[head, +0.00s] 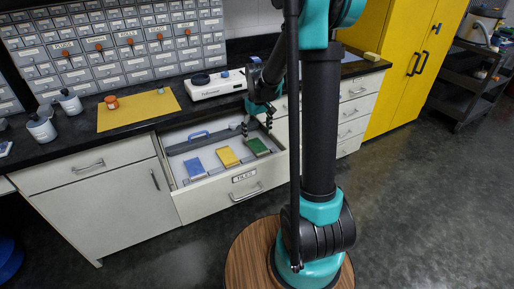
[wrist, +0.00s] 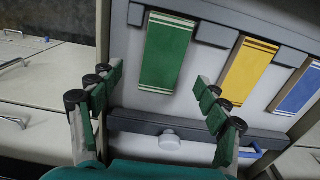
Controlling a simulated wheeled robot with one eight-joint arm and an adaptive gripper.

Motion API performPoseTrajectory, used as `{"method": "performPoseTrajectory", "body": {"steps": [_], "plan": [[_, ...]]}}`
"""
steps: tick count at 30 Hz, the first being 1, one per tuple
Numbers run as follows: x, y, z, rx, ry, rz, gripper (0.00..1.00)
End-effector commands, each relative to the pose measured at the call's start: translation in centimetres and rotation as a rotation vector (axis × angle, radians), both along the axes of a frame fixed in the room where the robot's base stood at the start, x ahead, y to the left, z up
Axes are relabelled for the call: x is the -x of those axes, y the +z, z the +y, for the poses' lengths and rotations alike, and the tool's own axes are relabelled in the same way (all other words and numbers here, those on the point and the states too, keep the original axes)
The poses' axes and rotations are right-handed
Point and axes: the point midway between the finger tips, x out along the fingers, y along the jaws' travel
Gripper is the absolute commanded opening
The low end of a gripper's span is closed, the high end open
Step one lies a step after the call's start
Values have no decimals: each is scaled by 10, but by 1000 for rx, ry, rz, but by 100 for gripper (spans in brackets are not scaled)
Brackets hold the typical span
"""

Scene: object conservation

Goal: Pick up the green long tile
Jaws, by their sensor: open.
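The green long tile (head: 257,147) lies in an open drawer, at the right end of a row of three tiles. My gripper (head: 257,127) hangs over the drawer above the green tile. In the wrist view my gripper (wrist: 159,82) is open and empty, its two fingers spread wider than the tile and apart from it.
A yellow tile (head: 228,157) and a blue tile (head: 194,168) lie left of the green one. Grey holders and a divider sit in the drawer (head: 230,199). A white device (head: 215,84) and yellow mat (head: 140,108) are on the black counter behind.

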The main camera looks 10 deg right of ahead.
Motion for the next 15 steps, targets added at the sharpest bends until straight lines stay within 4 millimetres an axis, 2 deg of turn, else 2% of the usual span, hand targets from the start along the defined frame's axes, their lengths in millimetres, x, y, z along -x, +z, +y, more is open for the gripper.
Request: {"method": "performPoseTrajectory", "body": {"steps": [9, 15], "plan": [[5, -39, 2, 0, 0, 0, 76], [5, -51, 2, 0, 0, 0, 76]]}}
